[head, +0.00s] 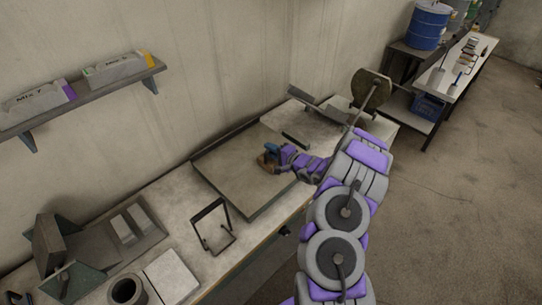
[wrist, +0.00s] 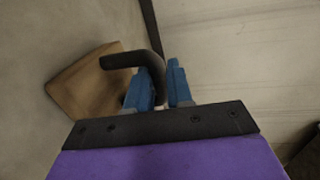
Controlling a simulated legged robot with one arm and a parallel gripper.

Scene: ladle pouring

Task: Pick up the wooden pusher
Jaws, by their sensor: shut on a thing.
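The wooden pusher shows in the wrist view as a tan wooden block (wrist: 88,85) with a black curved handle (wrist: 150,62). My gripper (wrist: 162,80) has two blue fingers, shut on the black handle, with the block to the left of the fingers. In the head view the small brown pusher (head: 266,160) is at my gripper (head: 274,150), over the large grey tray (head: 238,196) on the bench. I cannot tell whether the block touches the tray.
A black wire frame (head: 212,228) stands left of the tray. A grey cylinder (head: 127,290) and a metal fixture (head: 62,250) are at the lower left. A round pan-like thing (head: 371,90) rises at the bench's right end. A wall shelf (head: 80,96) holds labelled boxes.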

